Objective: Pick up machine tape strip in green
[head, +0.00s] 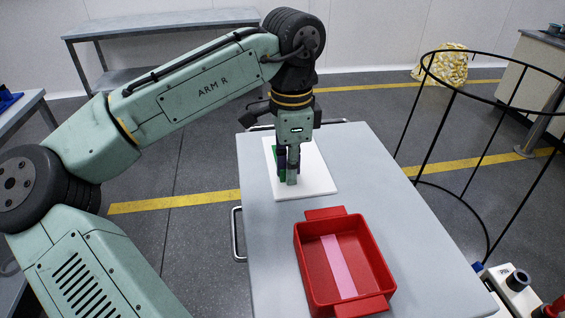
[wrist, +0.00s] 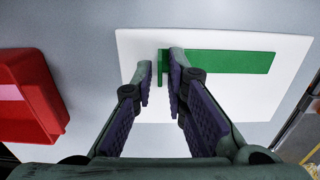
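The green machine tape strip (wrist: 232,62) lies on a white board (wrist: 215,105), with its long part reaching right in the wrist view. Its left end, with a narrow upright-looking green piece, shows between my fingertips. In the head view, the green strip (head: 281,171) is mostly hidden behind my gripper (head: 287,177). My gripper (wrist: 161,72) points down at the board. Its fingers are apart, with a narrow gap between the left finger and the green; the right finger overlaps the strip. Whether that finger touches it, I cannot tell.
A red tray (head: 372,258) holding a pink strip (head: 337,265) stands nearer on the grey table (head: 262,222). It shows at left in the wrist view (wrist: 38,100). A black wire hoop frame (head: 437,135) stands right of the table.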

